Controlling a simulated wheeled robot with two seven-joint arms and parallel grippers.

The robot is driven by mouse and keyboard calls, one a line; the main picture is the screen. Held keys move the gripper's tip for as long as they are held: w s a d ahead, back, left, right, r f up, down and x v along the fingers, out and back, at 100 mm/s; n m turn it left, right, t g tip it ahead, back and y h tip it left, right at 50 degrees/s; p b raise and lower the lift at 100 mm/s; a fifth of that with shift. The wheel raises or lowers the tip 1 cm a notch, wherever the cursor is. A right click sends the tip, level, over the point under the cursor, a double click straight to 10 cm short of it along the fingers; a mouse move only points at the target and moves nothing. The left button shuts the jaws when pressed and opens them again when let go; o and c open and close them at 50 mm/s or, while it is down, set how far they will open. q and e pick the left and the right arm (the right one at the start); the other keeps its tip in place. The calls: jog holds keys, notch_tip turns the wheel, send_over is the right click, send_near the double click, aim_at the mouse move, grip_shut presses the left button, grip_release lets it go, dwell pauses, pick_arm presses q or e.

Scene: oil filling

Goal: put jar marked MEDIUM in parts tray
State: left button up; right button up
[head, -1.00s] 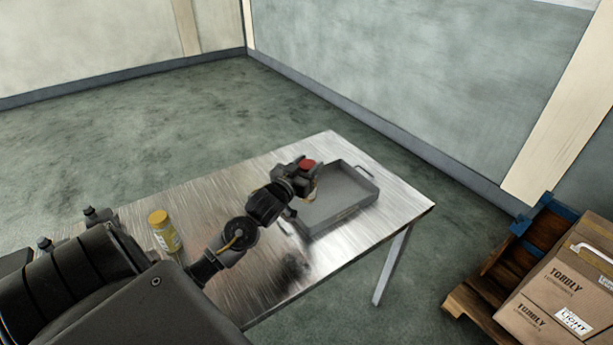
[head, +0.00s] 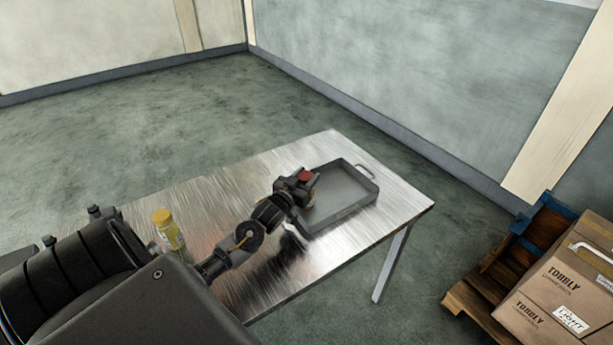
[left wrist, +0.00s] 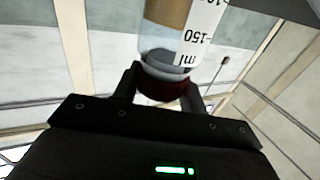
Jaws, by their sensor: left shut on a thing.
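My left gripper (head: 308,183) is shut on a jar with a red lid (head: 305,176), at the left end of the parts tray (head: 352,208). The left wrist view shows the clear jar (left wrist: 178,30) with brown contents and a white label reading "150" and "ml"; its dark red lid (left wrist: 165,88) is between the fingers. The word MEDIUM is not readable. The grey parts tray looks empty where it shows; its left end is partly hidden by the gripper. Whether the jar touches the tray floor I cannot tell. My right gripper is not in view.
A yellow-lidded jar (head: 168,228) stands on the metal table (head: 270,165) at the left, close behind my arm, its base hidden. Cartons (head: 572,290) on a wooden pallet stand on the floor at right. The table's far left part is clear.

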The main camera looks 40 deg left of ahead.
pick_arm(q)
jog(key=shift+f, duration=0.2)
jog(key=o, duration=1.4)
jog(key=shift+c, duration=0.2)
jog(key=shift+r, duration=0.1)
jog(key=shift+r, duration=0.2)
jog(key=s, duration=0.3)
jog(key=s+d+b, duration=0.1)
jog(key=s, duration=0.3)
jog(key=s+b, duration=0.1)
jog(key=s, duration=0.2)
jog(key=shift+s+d+f, duration=0.2)
jog(key=shift+s, duration=0.05)
jog(key=shift+s+d+r, duration=0.1)
jog(key=shift+s, duration=0.65)
